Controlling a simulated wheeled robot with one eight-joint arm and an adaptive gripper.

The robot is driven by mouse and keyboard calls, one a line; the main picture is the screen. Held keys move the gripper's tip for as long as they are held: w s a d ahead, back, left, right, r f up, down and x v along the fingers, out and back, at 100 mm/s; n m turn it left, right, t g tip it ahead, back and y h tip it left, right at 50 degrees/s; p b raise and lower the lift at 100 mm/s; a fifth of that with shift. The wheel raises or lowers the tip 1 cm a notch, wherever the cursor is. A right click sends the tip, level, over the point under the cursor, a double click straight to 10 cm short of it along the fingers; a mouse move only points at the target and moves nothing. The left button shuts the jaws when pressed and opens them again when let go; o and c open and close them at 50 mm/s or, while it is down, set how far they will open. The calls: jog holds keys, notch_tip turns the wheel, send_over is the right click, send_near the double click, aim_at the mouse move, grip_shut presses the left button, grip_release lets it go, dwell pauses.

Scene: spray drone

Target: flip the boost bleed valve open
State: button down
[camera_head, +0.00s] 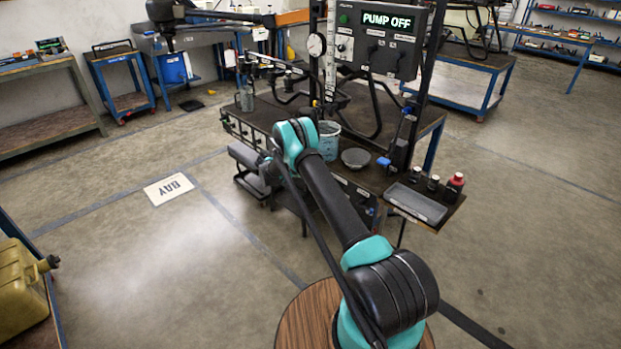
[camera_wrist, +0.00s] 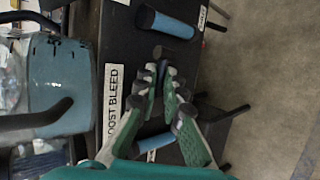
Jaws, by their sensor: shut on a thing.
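In the wrist view, a white label (camera_wrist: 113,100) reading "BOOST BLEED" lies along a dark panel edge (camera_wrist: 122,45). My gripper (camera_wrist: 164,75) is beside this label, its two green-and-grey fingers drawn together at the tips. A blue-sleeved lever (camera_wrist: 155,143) shows between the fingers, partly covered by them, next to the label. The exact contact is hard to see. Another blue-sleeved lever (camera_wrist: 167,22) lies beyond the fingertips, near a small label (camera_wrist: 202,17). In the head view my arm hides the gripper and the bleed lever.
A translucent blue bucket (camera_head: 329,140) stands on the bench close to my wrist; it fills the left of the wrist view (camera_wrist: 55,75). A metal bowl (camera_head: 355,158), a grey tray (camera_head: 415,204) and bottles (camera_head: 453,187) are to the right. The control box (camera_head: 378,38) reads "PUMP OFF". Floor is open at left.

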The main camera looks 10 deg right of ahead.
jog(key=shift+a+n, duration=0.1)
jog(key=shift+n, duration=0.2)
jog(key=shift+r+g, duration=0.1)
jog(key=shift+g, duration=0.2)
jog(key=c, duration=1.6)
grip_release()
jog(key=shift+h, duration=0.3)
jog(key=v, duration=1.2)
